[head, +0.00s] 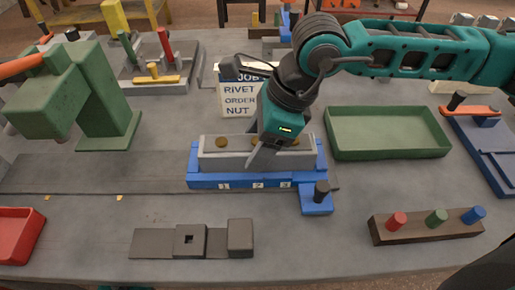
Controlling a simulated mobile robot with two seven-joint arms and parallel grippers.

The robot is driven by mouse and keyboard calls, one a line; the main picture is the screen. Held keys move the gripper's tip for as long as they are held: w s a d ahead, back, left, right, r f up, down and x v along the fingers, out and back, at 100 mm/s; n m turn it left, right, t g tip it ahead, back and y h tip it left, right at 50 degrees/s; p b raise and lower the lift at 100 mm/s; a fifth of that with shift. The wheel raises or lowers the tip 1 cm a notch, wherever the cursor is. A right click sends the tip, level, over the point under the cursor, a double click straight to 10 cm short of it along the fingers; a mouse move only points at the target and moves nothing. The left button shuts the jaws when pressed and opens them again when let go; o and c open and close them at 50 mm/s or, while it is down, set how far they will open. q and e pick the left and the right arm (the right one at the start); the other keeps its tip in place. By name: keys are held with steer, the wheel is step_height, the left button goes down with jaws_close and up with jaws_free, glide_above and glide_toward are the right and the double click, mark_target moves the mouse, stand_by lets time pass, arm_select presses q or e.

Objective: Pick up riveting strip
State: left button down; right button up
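A light grey strip (216,156) with several round brass rivet heads on top sits in a blue fixture (205,181) numbered 1, 2 and 3 at the middle of the bench. I take it to be the riveting strip. My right gripper (262,156) points down at the strip from above, right of its middle. A pale finger overlaps the strip's front face in the head view. The gripper body hides part of the strip, and I cannot tell whether the fingers grip it. My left gripper is not in view.
A green tray (388,152) lies empty at right. A job card (236,98) stands behind the fixture. A green press (100,95) stands at left. A rack with coloured pegs (425,230) is at front right, and a dark metal jig (155,244) lies in front.

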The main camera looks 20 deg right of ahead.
steer(key=shift+r, duration=0.1)
steer(key=c, duration=1)
